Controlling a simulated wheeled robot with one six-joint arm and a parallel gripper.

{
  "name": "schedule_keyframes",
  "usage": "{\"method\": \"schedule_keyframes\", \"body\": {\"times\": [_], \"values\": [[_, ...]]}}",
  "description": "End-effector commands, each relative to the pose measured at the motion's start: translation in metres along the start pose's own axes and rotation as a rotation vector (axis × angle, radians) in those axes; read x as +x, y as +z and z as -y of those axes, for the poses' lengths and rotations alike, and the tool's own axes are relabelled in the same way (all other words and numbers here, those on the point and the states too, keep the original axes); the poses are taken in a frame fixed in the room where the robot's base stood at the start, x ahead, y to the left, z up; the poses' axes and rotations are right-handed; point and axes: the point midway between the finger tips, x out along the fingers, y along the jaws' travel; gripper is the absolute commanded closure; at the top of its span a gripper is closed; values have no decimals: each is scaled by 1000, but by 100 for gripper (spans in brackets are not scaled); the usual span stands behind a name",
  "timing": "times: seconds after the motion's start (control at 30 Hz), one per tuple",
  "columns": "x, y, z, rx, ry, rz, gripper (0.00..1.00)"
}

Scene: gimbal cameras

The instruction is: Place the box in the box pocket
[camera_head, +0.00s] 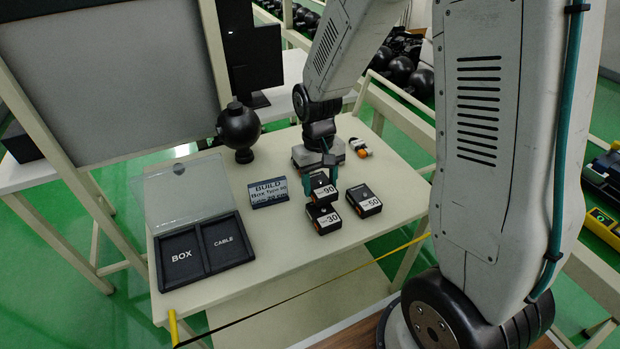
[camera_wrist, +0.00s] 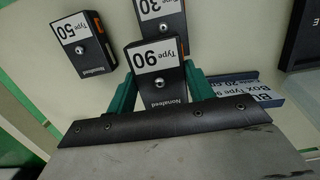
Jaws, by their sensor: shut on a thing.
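The black Type 90 box (camera_head: 324,193) is between the green fingers of my gripper (camera_head: 319,178), which is shut on it. In the wrist view the box (camera_wrist: 160,92) shows its white label and a silver knob, with a green finger on each side. How high it is above the table is hard to tell. The box pocket (camera_head: 181,257) is the left compartment of a black open case, marked BOX, and looks empty. The gripper is to the right of the case and behind the Type 30 box.
The Type 30 box (camera_head: 323,218) and Type 50 box (camera_head: 364,201) lie on the table (camera_head: 290,262). A BUILD sign (camera_head: 268,192) naming Box Type 90 and a black ball on a stand (camera_head: 239,130) are near the case's clear raised lid (camera_head: 186,190). The CABLE pocket (camera_head: 224,242) adjoins the box pocket.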

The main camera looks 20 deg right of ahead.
Motion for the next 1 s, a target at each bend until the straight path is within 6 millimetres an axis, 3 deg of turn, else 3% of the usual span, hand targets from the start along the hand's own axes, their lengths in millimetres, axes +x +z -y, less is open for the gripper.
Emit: {"method": "schedule_keyframes", "body": {"times": [0.13, 0.43, 0.67, 1.0], "values": [[0, -31, -4, 2, 0, 1, 74], [-1, -55, -7, 2, 0, 1, 74], [32, -57, -6, 2, 0, 3, 74], [36, -58, -6, 2, 0, 1, 74]]}}
